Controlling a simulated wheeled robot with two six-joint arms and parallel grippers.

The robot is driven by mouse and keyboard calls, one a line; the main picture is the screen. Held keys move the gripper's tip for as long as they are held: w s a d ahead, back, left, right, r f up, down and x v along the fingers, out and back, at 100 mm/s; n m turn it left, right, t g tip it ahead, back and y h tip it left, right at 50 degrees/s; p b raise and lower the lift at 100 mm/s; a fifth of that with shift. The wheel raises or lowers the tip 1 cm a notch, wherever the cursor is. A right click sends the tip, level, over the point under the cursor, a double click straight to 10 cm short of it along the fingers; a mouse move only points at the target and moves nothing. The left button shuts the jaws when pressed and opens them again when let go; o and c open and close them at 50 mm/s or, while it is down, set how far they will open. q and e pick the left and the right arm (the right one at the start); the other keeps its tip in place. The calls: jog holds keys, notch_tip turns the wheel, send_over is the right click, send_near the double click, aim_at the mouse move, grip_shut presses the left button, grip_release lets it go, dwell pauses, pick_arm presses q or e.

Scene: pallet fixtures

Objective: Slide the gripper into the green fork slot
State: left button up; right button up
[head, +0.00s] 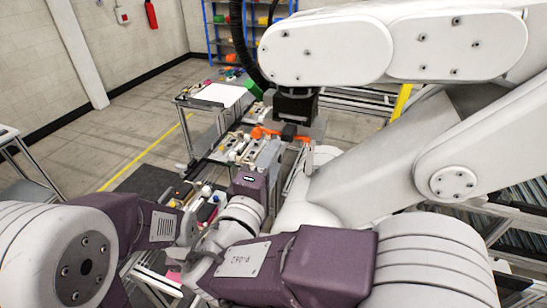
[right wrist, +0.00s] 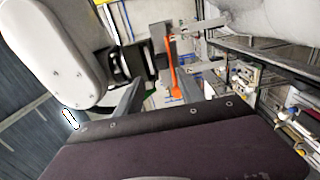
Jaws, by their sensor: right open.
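My right gripper (head: 262,160) reaches forward over the pallet fixtures in the middle of the head view. Its two grey fingers are apart in the right wrist view (right wrist: 162,85), with nothing seen held between them. A small green part (head: 253,88) shows behind the fixtures in the head view, and a dark green patch (right wrist: 150,93) shows beyond the fingers in the wrist view. I cannot tell whether either is the green fork slot, and no slot opening is clear. My left gripper is hidden behind my arms.
An orange part (head: 262,131) lies beyond my right gripper; it shows between the fingers in the wrist view (right wrist: 173,75). A small table (head: 222,94) stands behind. A shelf (head: 222,35) is at the back wall. Open floor (head: 130,120) lies to the left.

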aim_at(287, 138)
jog(key=x, duration=0.3)
jog(key=f+x, duration=0.1)
jog(key=x, duration=0.5)
jog(key=shift+s+f+b, duration=0.1)
jog(key=shift+f+b, duration=0.05)
jog(key=shift+b, duration=0.15)
jog(key=shift+s+r, duration=0.15)
jog(key=shift+r, duration=0.25)
jog(key=shift+w+d+f, duration=0.15)
jog(key=shift+w, duration=0.4)
jog(key=shift+s+b, duration=0.35)
jog(key=shift+b, duration=0.35)
pick_arm(q)
jog(key=shift+w+d+f, duration=0.2)
jog(key=shift+w+f, duration=0.4)
jog(key=shift+f, duration=0.35)
pick_arm(e)
jog(key=shift+w, duration=0.15)
